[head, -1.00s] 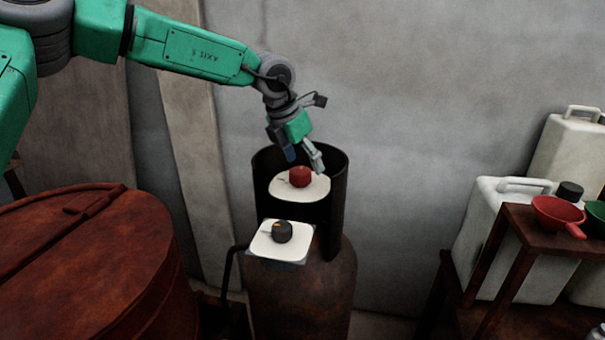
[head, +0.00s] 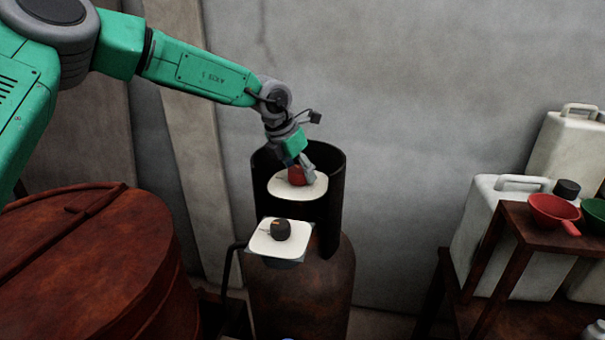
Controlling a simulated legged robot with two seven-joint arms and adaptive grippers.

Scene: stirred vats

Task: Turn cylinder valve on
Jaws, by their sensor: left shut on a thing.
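The rusty gas cylinder (head: 305,290) stands in the middle of the head view with a dark, open-fronted collar (head: 333,205) around its top. Inside the collar is a red valve knob (head: 296,176) on a white rounded plate (head: 290,192). My left gripper (head: 298,172) reaches down from the upper left and is shut on the red knob, its fingers on either side and partly hiding it. A second, black knob (head: 281,230) with an orange mark sits on a lower white square plate (head: 262,243) in front of the collar. My right gripper is out of view.
A large rusty lidded vat (head: 90,260) fills the lower left. At right, a brown rack (head: 520,225) holds a red funnel (head: 553,210) and a green one (head: 596,210), with white jerrycans (head: 490,235) behind. A grey wall stands close behind the cylinder.

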